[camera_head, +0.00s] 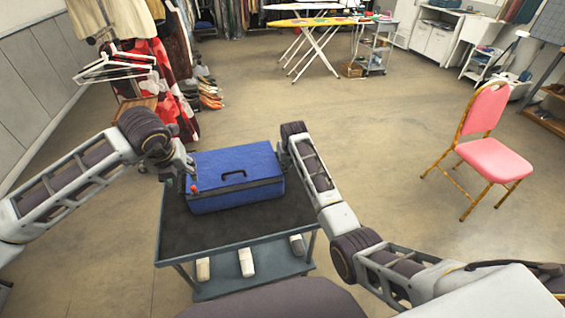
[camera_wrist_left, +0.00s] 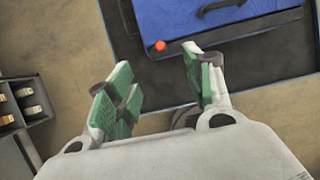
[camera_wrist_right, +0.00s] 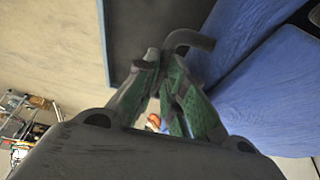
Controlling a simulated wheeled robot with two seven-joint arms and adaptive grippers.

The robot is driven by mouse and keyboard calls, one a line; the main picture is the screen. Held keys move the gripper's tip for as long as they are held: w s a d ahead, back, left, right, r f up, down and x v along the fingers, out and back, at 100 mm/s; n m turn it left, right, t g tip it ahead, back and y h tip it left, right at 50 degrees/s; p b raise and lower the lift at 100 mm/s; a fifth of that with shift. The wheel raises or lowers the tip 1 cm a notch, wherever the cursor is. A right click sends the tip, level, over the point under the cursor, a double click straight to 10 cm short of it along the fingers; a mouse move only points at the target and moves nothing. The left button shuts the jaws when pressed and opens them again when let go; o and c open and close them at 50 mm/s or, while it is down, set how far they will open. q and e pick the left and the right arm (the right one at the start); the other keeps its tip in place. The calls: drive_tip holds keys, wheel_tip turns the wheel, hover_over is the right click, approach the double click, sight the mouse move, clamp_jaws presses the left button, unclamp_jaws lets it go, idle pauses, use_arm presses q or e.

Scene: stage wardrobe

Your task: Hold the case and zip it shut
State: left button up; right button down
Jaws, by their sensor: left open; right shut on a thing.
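The blue case (camera_head: 235,163) lies with its lid down on the cart's dark top, its black handle (camera_head: 233,175) facing me. A red bead (camera_head: 194,189), likely the zip pull, is at its front left; it also shows in the left wrist view (camera_wrist_left: 159,46). A dark seam (camera_wrist_left: 235,33) runs along from there. My left gripper (camera_wrist_left: 158,64) is open and empty, short of the bead. My right gripper (camera_wrist_right: 160,75), at the case's right end, is shut on a dark grey curved loop (camera_wrist_right: 192,38), seemingly a side grip of the case. The fingers partly hide it.
The cart (camera_head: 188,238) has a lower shelf with pale rolls (camera_head: 246,262). A pink chair (camera_head: 490,158) stands right. A clothes rack (camera_head: 115,65) and shoes (camera_head: 208,95) are at the back left. The floor between cart and chair is clear.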

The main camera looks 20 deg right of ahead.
use_arm(q)
drive_tip(key=shift+c, duration=0.9)
drive_tip(key=shift+f, duration=0.1)
drive_tip(key=shift+s+d+f+m+t+h, duration=0.7)
drive_tip(key=shift+s+d+f+m+h, duration=0.95)
drive_tip(key=shift+d+f+m+h, duration=2.35)
drive_tip(key=a+f+n+t, duration=0.1)
drive_tip(key=a+f+t, duration=0.1)
drive_tip(key=a+t, duration=0.3)
drive_tip(key=s+a+f+n+t, duration=0.1)
drive_tip(key=a+f+t, duration=0.2)
drive_tip(key=a+t, duration=0.2)
drive_tip(key=a, duration=0.3)
drive_tip(key=shift+s+a+f+n, duration=0.2)
drive_tip(key=shift+s+a+n, duration=0.1)
drive_tip(key=shift+n, duration=0.1)
